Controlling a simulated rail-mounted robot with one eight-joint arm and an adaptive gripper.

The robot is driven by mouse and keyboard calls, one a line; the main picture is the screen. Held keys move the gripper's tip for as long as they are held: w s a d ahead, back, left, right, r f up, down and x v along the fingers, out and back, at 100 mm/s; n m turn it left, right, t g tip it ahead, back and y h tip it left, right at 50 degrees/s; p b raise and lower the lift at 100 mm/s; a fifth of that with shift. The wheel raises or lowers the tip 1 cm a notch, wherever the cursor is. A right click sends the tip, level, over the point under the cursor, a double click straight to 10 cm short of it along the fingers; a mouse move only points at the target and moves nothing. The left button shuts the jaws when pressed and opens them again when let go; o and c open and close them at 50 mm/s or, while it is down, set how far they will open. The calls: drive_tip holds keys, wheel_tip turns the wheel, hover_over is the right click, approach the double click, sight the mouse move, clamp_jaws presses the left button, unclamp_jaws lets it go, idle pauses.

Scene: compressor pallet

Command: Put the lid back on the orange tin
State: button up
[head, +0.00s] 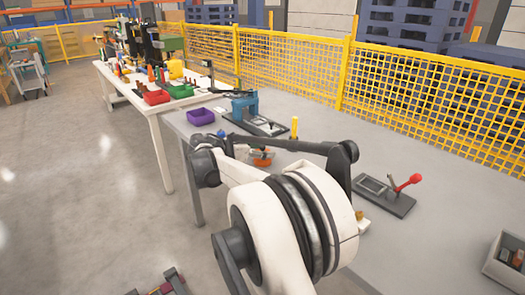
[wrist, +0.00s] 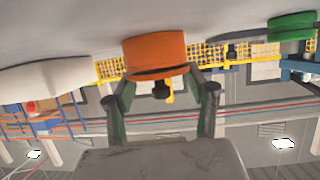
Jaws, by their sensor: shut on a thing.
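The orange tin (wrist: 155,48) stands on the grey bench; the wrist view is upside down, so the bench is at the top. In the head view the tin (head: 262,162) shows only partly behind my arm. Whether the lid is fully seated cannot be told.
A purple bin (head: 200,117) and a blue press (head: 245,107) stand behind on the bench. A red-handled fixture (head: 387,193) lies right, and a grey box (head: 508,262) at the far right. Bare bench lies between them. A yellow mesh fence (head: 430,95) runs behind.

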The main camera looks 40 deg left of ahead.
idle(0.4)
drive_tip(key=o, duration=1.5)
drive_tip(key=shift+r, duration=0.1)
drive_tip(key=shift+r+p, duration=1.6)
drive_tip(key=shift+r, duration=1.8)
clamp_jaws()
drive_tip(key=shift+f+b, duration=1.05)
drive_tip(key=shift+f, duration=1.1)
